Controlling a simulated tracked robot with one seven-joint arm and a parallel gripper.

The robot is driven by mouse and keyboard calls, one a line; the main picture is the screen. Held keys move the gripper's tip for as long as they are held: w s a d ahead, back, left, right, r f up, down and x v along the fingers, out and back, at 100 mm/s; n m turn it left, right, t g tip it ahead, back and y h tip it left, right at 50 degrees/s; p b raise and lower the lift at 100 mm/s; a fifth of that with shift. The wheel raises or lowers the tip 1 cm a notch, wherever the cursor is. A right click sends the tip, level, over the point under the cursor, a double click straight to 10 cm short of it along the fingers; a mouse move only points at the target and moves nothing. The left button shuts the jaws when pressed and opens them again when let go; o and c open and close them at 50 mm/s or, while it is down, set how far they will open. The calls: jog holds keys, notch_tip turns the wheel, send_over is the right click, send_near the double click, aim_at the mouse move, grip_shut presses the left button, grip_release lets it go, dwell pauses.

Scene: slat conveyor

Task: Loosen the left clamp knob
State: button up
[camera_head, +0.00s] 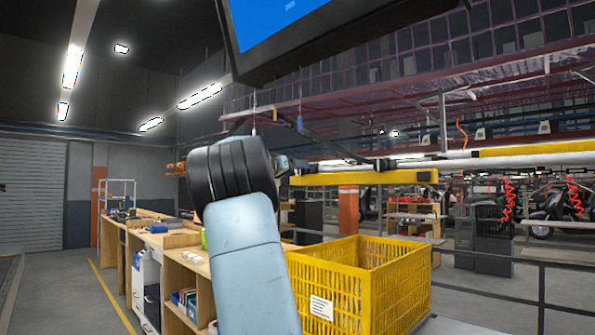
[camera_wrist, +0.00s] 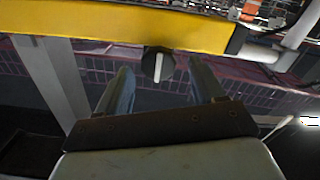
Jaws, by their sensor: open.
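The clamp knob (camera_wrist: 158,64) is round and black with a pale upright bar across its face. In the wrist view it sits at the lower edge of a yellow beam (camera_wrist: 130,28). My gripper (camera_wrist: 161,72) is open, with one finger to each side of the knob in the picture and gaps showing on both sides. How far the fingertips are from it in depth I cannot tell. In the head view, my gripper (camera_head: 286,164) is small and partly behind my arm, near the left end of the yellow beam (camera_head: 365,178). I cannot make out the knob there.
A yellow crate (camera_head: 365,290) stands below the beam, right of my arm. A dark-framed blue screen (camera_head: 275,20) hangs overhead. A wooden workbench (camera_head: 190,262) runs along the left. Dark railings (camera_head: 500,258) stand at the right.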

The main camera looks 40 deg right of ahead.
jog(key=shift+d, duration=0.45)
jog(key=c, duration=1.1)
jog(key=shift+o, duration=0.2)
